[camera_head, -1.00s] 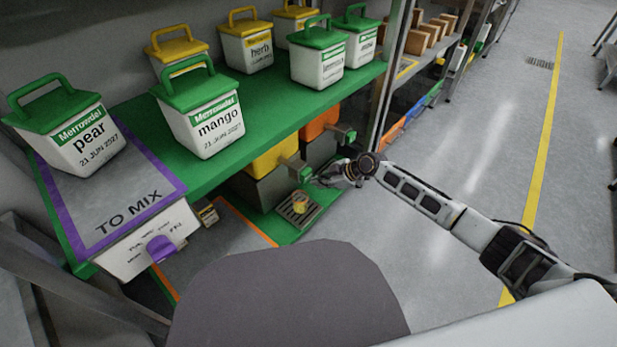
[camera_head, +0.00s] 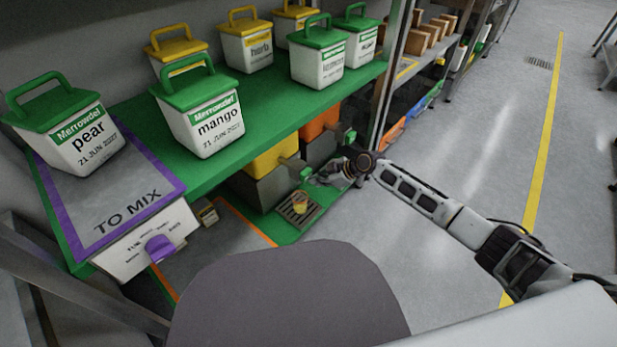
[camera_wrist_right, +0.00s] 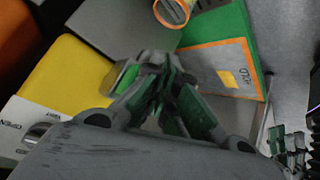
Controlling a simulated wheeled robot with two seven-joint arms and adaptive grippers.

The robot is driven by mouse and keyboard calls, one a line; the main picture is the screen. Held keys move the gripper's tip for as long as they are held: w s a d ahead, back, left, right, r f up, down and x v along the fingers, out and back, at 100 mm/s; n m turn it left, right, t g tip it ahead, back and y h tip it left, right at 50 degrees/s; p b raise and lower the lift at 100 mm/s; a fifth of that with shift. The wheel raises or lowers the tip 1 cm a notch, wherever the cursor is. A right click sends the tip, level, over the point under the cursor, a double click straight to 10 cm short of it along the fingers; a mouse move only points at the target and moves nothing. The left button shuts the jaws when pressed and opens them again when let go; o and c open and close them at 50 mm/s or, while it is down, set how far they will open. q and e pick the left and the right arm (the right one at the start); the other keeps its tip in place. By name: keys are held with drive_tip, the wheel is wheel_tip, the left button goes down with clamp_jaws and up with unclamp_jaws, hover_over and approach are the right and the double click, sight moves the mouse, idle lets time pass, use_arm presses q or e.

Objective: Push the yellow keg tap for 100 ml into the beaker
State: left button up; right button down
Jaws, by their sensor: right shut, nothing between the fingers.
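The yellow keg (camera_head: 272,158) sits in a grey stand under the green shelf. Its green tap (camera_head: 305,173) faces right, toward the aisle. The beaker (camera_head: 300,204), with an orange-yellow look, stands on a grated drip tray (camera_head: 292,212) below the tap. My right gripper (camera_head: 320,178) is shut and empty, just right of the tap. In the right wrist view the shut fingers (camera_wrist_right: 163,65) are close beside the green tap (camera_wrist_right: 127,76), with the yellow keg (camera_wrist_right: 68,88) at left and the beaker (camera_wrist_right: 172,12) at the top. Contact and liquid level cannot be told. My left gripper is not in view.
An orange keg (camera_head: 320,124) with its own green tap (camera_head: 350,137) stands behind the yellow one. White tubs with green or yellow lids, such as mango (camera_head: 215,128) and pear (camera_head: 85,145), stand on the shelf above. The aisle floor at right is clear.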

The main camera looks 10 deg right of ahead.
drive_tip(key=shift+w+a+b, duration=0.3)
drive_tip(key=shift+w+a, duration=0.1)
drive_tip(key=shift+w, duration=0.1)
idle(1.5)
drive_tip(key=shift+s+d, duration=0.1)
drive_tip(key=shift+s, duration=0.05)
drive_tip(key=shift+s+d+p, duration=0.55)
drive_tip(key=shift+s, duration=0.2)
drive_tip(key=shift+s+d, duration=0.1)
drive_tip(key=shift+s+d+p, duration=0.45)
drive_tip(key=shift+s+d, duration=0.3)
drive_tip(key=shift+s, duration=0.2)
drive_tip(key=shift+s+d+p, duration=0.45)
drive_tip(key=shift+s+d, duration=0.3)
drive_tip(key=shift+s, duration=0.15)
idle(0.9)
